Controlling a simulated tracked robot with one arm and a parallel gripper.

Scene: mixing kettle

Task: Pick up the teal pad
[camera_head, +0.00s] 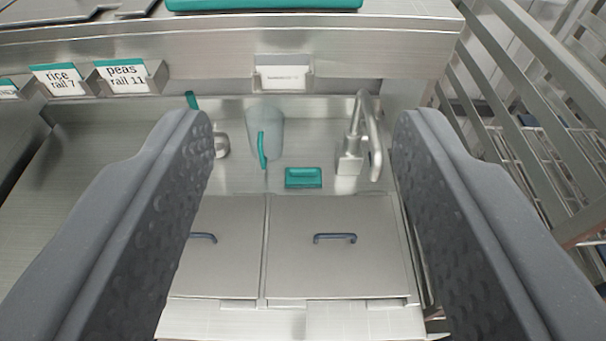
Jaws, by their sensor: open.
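The teal pad (303,178) is a small block with a raised grip on top. It lies on the steel counter behind the lidded bins, near the middle of the view. My gripper (302,125) is open, its two dark grey textured fingers wide apart at the left and right. The pad shows between the fingers, farther off and below them. Nothing is held between the fingers.
A translucent jug (267,133) with a teal handle stands left of the pad, and a steel tap (356,145) stands right of it. Two steel lids (340,270) with blue handles lie in front. A slatted rack (545,130) is at the right.

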